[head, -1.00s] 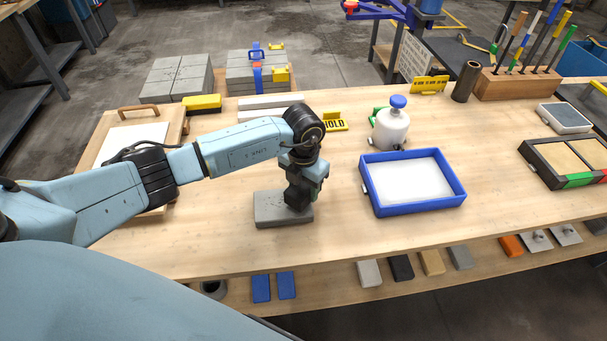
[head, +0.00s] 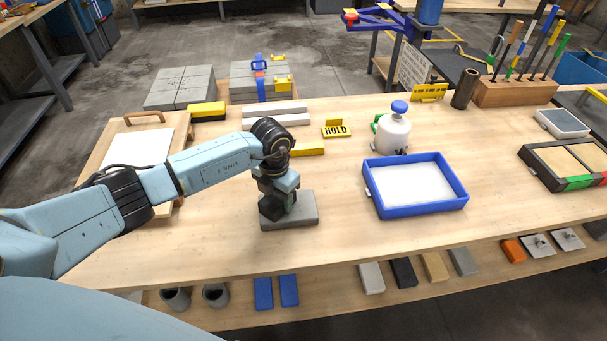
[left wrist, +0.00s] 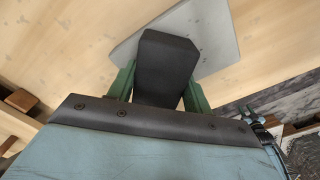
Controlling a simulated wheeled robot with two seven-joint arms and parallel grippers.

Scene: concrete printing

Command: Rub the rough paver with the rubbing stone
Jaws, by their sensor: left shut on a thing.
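The rough paver (head: 303,209) is a grey slab lying flat on the wooden table in the head view. My left gripper (head: 277,212) is over the paver's left part, pointing down. In the left wrist view, my left gripper (left wrist: 158,88) is shut on a dark block, the rubbing stone (left wrist: 165,62), between its green fingers. The stone lies over the grey paver (left wrist: 210,35); whether it touches the paver's face is hard to tell. In the head view the gripper mostly hides the stone. My right gripper is not in view.
A blue-rimmed tray (head: 418,210) stands right of the paver, with a white bottle (head: 393,134) behind it. A yellow HOLD sign (head: 337,131) and pale bars (head: 275,113) lie behind the arm. A board (head: 130,150) lies at left. The table front is clear.

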